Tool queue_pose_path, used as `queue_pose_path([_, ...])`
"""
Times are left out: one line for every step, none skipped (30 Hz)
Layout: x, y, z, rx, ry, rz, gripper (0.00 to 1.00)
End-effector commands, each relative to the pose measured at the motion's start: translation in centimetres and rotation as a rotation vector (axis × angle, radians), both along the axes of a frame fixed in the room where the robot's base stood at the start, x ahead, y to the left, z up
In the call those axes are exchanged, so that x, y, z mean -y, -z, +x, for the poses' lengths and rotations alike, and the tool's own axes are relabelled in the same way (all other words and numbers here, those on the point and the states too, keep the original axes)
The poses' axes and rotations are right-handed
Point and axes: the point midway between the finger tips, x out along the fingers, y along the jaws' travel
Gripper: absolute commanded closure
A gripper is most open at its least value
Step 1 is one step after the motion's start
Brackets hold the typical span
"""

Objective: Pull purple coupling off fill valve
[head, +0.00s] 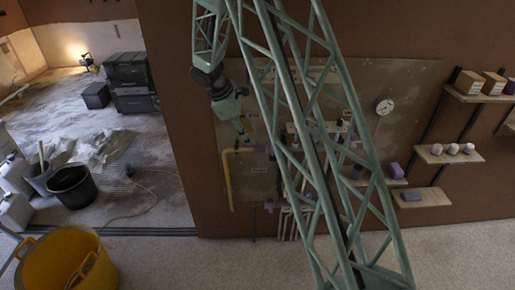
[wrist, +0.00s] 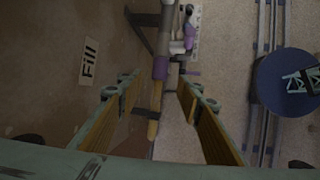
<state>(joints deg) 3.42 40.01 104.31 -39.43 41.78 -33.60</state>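In the wrist view a purple coupling (wrist: 161,68) sits on the end of a grey pipe (wrist: 165,40), close to the label reading "Fill" (wrist: 88,62). A yellow hose (wrist: 153,129) is in line below it, partly in shadow. My gripper (wrist: 157,84) is open, with one finger on each side of this line. The coupling shows just beyond the fingertips, with visible gaps on both sides. In the head view my gripper (head: 244,138) is at the wall panel by the top of the yellow hose (head: 228,180); contact cannot be told there.
A round blue object (wrist: 290,82) is at the right. In the head view, shelves (head: 450,154) and a gauge (head: 384,106) are right of my arm; a yellow tub (head: 70,265) stands lower left.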

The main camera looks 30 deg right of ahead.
Motion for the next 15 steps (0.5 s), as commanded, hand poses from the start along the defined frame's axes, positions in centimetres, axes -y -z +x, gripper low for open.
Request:
queue_pose_path([0.3,0.7,0.0,-0.001,0.000,0.000,0.67])
queue_pose_path([0.5,1.1,-0.1,-0.001,0.000,0.000,0.67])
queue_pose_path([0.7,1.5,-0.1,-0.001,0.000,0.000,0.67])
queue_pose_path([0.9,1.9,-0.1,-0.002,0.001,0.001,0.67])
queue_pose_path([1.1,2.3,-0.1,-0.002,0.001,0.000,0.67])
queue_pose_path([1.3,2.8,-0.1,-0.002,0.001,0.000,0.67])
queue_pose_path([1.4,3.1,-0.1,-0.001,0.000,0.000,0.67])
queue_pose_path([1.6,3.5,-0.1,-0.001,0.000,0.000,0.67])
queue_pose_path([1.8,3.9,-0.1,0.000,0.000,0.001,0.67])
queue_pose_path([2.0,4.3,-0.1,-0.001,0.000,0.000,0.67])
queue_pose_path([2.1,4.7,-0.1,-0.002,0.001,0.001,0.67])
queue_pose_path([2.4,5.2,-0.1,-0.002,0.000,0.000,0.67])
queue_pose_path([2.6,5.5,-0.1,-0.002,0.000,0.000,0.67])
queue_pose_path([2.7,5.8,-0.1,-0.002,0.001,0.001,0.67])
queue_pose_path([2.9,6.2,-0.1,0.000,0.001,0.001,0.67])
